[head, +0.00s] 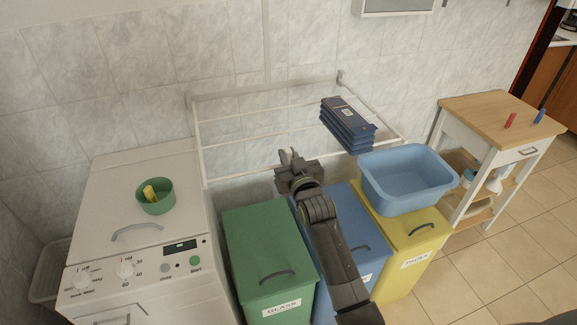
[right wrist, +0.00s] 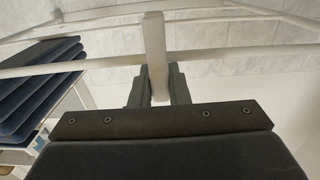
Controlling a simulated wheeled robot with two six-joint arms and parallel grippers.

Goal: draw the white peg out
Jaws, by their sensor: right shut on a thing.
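The white peg (right wrist: 155,50) is a pale, straight bar in the right wrist view. It stands upright in the picture between the two dark fingers of my right gripper (right wrist: 158,85), which is shut on its lower part. Its upper part overlaps the white rails of the wall rack (right wrist: 215,58); I cannot tell whether it touches them. In the head view my right gripper (head: 291,158) is in front of the rack, above the green and blue bins, and the peg is too small to make out clearly. My left gripper is not in view.
A stack of dark blue folded things (head: 345,125) lies on the rack's right part. Below are a green bin (head: 265,245), a blue bin (head: 358,235) and a yellow bin (head: 405,250) bearing a blue tub (head: 405,190). A washing machine (head: 110,205) with a green bowl (head: 155,203) stands left.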

